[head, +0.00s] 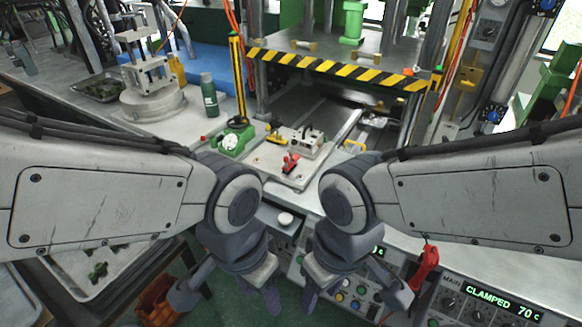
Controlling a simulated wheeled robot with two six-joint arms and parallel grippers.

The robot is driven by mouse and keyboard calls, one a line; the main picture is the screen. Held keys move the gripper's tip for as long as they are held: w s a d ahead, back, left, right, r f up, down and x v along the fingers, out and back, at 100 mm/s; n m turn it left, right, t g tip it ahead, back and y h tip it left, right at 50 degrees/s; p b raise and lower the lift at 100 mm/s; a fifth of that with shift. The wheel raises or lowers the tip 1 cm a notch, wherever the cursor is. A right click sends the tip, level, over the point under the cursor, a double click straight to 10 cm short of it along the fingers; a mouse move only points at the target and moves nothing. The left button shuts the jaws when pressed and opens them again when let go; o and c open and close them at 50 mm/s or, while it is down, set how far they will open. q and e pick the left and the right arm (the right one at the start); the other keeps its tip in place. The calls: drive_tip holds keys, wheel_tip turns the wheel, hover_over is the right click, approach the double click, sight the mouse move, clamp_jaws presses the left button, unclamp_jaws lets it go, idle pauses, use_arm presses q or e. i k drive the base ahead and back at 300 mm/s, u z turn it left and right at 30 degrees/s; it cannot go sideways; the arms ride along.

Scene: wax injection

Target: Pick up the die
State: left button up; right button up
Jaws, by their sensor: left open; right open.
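A grey metal block (301,141) that looks like the die sits on a pale plate (275,174) at the front of the press. A red-handled clamp (291,163) is at its near side. The block's underside and any fixing are too small to make out. My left gripper (230,298) hangs low at centre left, fingers spread and empty. My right gripper (353,298) hangs low at centre right, also spread and empty. Both are well on the near side of the block and apart from it.
A press with a striped hazard bar (335,68) rises behind the plate. A green bottle (209,95) and a green-based gauge (232,142) stand to the left. A control panel reading "CLAMPED 70" (503,303) is at lower right. A tray of dark green pieces (135,262) is at lower left.

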sight(309, 143)
drive_tip(key=z, duration=0.05)
drive_tip(key=k, duration=0.45)
drive_tip(key=u, duration=0.95)
drive_tip(key=i, duration=1.5)
drive_tip(key=z, duration=1.05)
drive_tip(key=i, duration=0.2)
drive_tip(key=z, duration=0.1)
